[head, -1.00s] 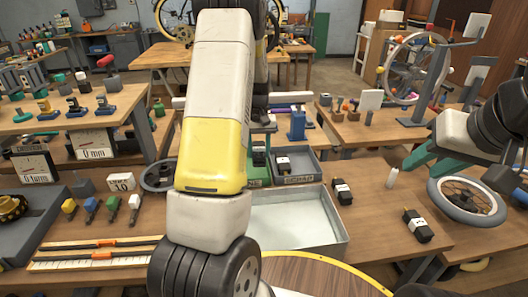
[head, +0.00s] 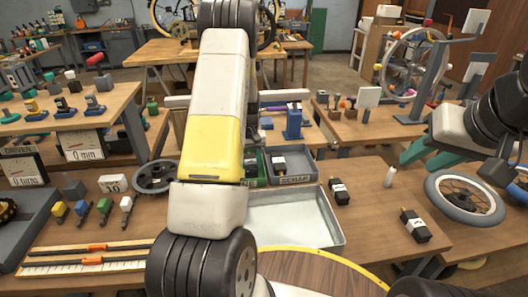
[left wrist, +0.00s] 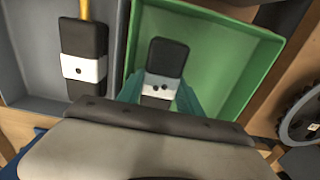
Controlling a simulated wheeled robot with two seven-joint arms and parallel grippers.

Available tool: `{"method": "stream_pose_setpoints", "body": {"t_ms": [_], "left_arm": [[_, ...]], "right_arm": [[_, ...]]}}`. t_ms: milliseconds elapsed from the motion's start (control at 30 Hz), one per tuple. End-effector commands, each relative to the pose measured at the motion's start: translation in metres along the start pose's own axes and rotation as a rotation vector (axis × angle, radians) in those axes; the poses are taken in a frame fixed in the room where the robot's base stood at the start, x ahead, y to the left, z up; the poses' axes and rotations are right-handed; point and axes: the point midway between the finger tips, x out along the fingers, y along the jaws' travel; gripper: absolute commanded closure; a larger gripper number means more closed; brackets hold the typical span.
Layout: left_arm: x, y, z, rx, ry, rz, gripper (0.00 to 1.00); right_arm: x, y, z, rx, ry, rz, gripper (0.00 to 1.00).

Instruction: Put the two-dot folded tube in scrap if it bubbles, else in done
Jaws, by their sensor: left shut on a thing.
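The two-dot folded tube (left wrist: 160,88) is dark with a white band bearing two black dots. My left gripper (left wrist: 161,96) is shut on it with teal fingers, over or inside the green tray (left wrist: 225,75); I cannot tell if the tube touches its floor. In the head view my left arm hides this gripper, and the green tray (head: 255,178) shows only in part. The grey tray (head: 303,166) labelled SCRAP stands beside it, holding a one-dot tube (left wrist: 84,69). My right gripper (head: 457,175) appears open and empty at the right. I see no bubbles.
A pale tank (head: 335,237) stands in front of the trays. Another wheel (head: 154,177) is left of my arm.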

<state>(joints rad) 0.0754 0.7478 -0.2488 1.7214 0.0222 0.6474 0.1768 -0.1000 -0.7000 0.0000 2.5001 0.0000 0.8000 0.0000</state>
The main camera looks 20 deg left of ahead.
Motion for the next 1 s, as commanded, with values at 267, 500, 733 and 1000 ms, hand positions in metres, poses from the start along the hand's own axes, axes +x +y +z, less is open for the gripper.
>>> {"method": "stream_pose_setpoints", "body": {"t_ms": [267, 500, 733, 1000], "left_arm": [[0.001, 0.000, 0.000, 0.000, 0.001, 0.000, 1.00], [0.003, 0.000, 0.000, 0.001, 0.001, 0.000, 0.48], [-0.003, 0.001, -0.001, 0.001, 0.003, 0.001, 0.48], [-0.054, 0.001, -0.002, 0.002, 0.006, 0.002, 0.48]], "right_arm": [[0.000, 0.000, 0.000, 0.000, 0.000, 0.000, 0.64], [0.000, 0.000, 0.000, 0.000, 0.000, 0.000, 0.64], [0.000, 0.000, 0.000, 0.000, 0.000, 0.000, 0.64], [0.000, 0.000, 0.000, 0.000, 0.000, 0.000, 0.64]]}}
